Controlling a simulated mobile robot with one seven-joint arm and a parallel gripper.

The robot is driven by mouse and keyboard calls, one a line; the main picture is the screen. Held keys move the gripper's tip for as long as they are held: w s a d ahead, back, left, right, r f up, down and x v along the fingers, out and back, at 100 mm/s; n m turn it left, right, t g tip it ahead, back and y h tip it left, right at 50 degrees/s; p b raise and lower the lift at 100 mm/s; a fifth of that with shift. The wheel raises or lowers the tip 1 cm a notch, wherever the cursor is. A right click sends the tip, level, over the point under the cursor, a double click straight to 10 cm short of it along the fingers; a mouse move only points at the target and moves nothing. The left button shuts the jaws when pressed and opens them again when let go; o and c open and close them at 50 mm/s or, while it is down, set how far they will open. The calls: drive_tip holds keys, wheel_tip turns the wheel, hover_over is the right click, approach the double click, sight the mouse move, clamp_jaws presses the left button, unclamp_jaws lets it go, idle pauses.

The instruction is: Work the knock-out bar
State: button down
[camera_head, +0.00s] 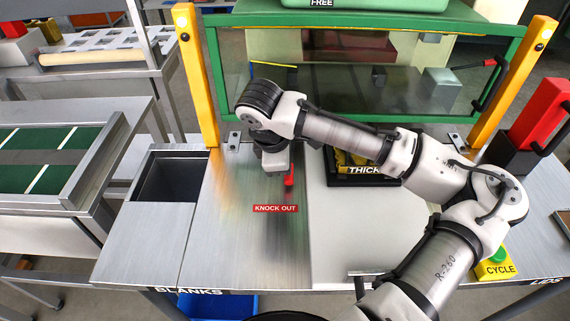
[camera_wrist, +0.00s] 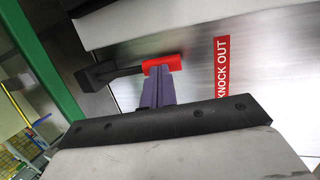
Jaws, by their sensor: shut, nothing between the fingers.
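The knock-out bar has a red handle (camera_head: 289,177) that sticks up just behind the red "KNOCK OUT" label (camera_head: 275,209) on the metal bench top. In the wrist view the red handle (camera_wrist: 162,64) sits at the end of a dark lever (camera_wrist: 112,72). My gripper (camera_head: 275,166) points down right beside the handle, on its left in the head view. Its shut purple-grey fingers (camera_wrist: 155,88) reach up to the red handle in the wrist view. They hold nothing; whether they touch the handle I cannot tell. The label also shows in the wrist view (camera_wrist: 222,68).
A green-framed press guard (camera_head: 350,90) stands behind, between yellow posts (camera_head: 197,75). An open bin (camera_head: 172,176) is sunk at the left. A black "THICK" tray (camera_head: 360,182) lies under my arm. A yellow box with a green CYCLE button (camera_head: 497,262) is at the right.

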drive_tip(key=shift+s+f, duration=0.2)
drive_tip(key=shift+f, duration=0.3)
